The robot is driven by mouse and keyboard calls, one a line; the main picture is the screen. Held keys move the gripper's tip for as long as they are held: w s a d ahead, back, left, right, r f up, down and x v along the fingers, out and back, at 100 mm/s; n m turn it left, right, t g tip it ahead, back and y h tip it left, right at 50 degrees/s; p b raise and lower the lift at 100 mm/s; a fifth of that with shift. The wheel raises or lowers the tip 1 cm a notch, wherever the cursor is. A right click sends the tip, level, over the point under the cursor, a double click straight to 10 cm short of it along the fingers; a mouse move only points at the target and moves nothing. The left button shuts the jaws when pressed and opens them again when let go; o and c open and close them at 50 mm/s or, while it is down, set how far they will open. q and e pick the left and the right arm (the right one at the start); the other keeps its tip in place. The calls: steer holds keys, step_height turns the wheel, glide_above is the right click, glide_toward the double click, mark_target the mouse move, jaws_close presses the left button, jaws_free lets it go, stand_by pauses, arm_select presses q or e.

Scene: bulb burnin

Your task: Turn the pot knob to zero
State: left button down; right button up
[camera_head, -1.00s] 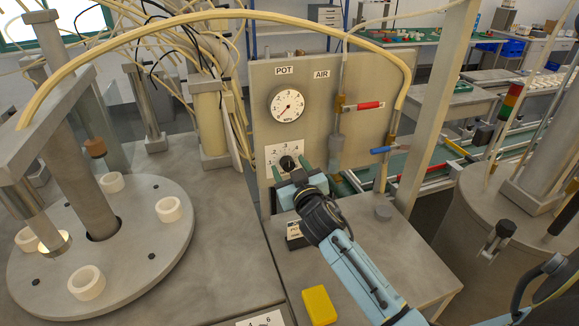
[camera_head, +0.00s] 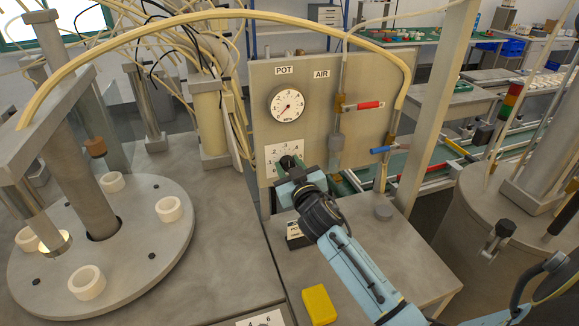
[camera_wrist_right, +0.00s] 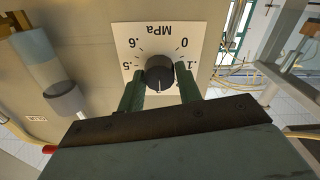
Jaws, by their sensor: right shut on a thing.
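The pot knob (camera_wrist_right: 160,70) is a dark round knob on a white dial plate (camera_wrist_right: 127,42), which appears upside down in the right wrist view. My right gripper (camera_wrist_right: 160,82) is shut on the pot knob, one green finger on each side. A small pale mark shows at the knob's lower edge; its exact reading is hard to tell. In the head view, my right gripper (camera_head: 290,168) covers much of the knob, and the dial plate (camera_head: 272,152) shows around it. My left gripper is not in view.
A round gauge (camera_head: 287,105) sits above the dial under the POT label (camera_head: 285,70). Red (camera_head: 369,105) and blue (camera_head: 380,150) valve handles are to its right. A yellow block (camera_head: 319,305) lies on the bench, and a round plate (camera_head: 60,285) with white rings stands left.

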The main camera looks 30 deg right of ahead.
steer(key=n+p, duration=0.1)
steer(key=n, duration=0.5)
steer(key=shift+n+p, duration=0.35)
steer(key=shift+n, duration=0.05)
steer(key=n, duration=0.3)
steer(key=shift+a+f+n+p, duration=0.1)
steer(key=shift+n+p, duration=0.2)
steer(key=shift+p, duration=0.05)
steer(key=n, duration=0.3)
steer(key=shift+n+p, duration=0.3)
steer(key=n+p, duration=0.1)
steer(key=n, duration=0.5)
steer(key=shift+f, duration=0.1)
steer(key=n+p, duration=0.2)
steer(key=n, duration=0.4)
steer(key=shift+f, duration=0.1)
steer(key=shift+n, duration=0.5)
